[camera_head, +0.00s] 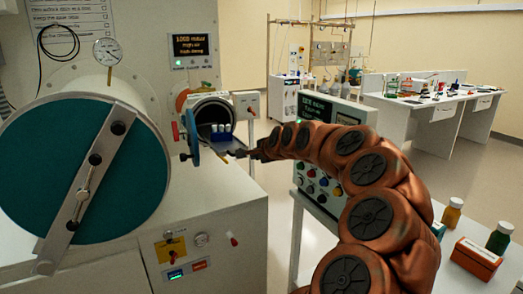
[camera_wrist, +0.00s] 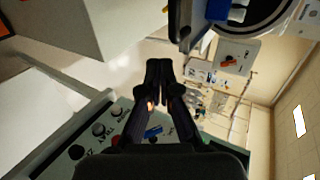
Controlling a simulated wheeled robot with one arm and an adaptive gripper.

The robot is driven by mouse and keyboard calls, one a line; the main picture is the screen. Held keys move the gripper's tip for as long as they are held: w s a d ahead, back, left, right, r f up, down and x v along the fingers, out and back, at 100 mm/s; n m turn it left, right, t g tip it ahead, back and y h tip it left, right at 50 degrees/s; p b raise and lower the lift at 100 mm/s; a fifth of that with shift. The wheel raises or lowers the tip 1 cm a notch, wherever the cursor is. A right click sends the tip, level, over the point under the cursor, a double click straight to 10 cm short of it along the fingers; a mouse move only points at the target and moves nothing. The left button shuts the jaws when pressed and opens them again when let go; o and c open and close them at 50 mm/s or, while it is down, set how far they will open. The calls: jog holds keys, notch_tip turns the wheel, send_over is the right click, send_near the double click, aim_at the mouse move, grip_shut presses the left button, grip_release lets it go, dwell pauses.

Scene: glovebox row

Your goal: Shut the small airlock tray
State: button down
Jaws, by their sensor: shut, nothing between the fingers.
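The small airlock (camera_head: 212,108) is a dark round opening with a light rim, and its blue door (camera_head: 192,137) stands swung open at the left. The tray (camera_head: 226,146) sticks out of the opening and carries small blue-and-white items (camera_head: 221,130). My gripper (camera_head: 236,153) is by the tray's outer end; I cannot tell whether it touches. In the wrist view my gripper (camera_wrist: 159,66) is shut with nothing between the fingers. The airlock's rim (camera_wrist: 284,25) and blue-and-white items (camera_wrist: 238,12) show at the top there, partly cut off.
The large airlock's teal round door (camera_head: 60,170) with a metal bar fills the left. A control box (camera_head: 325,150) with knobs stands right of the airlock, partly behind my arm. Bottles (camera_head: 499,237) and an orange box (camera_head: 476,257) stand at the lower right.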

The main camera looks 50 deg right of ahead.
jog(key=w, duration=0.1)
jog(key=w+d+p, duration=0.1)
jog(key=w, duration=0.1)
jog(key=shift+w+d, duration=0.15)
jog(key=shift+w, duration=0.15)
dwell(0.3)
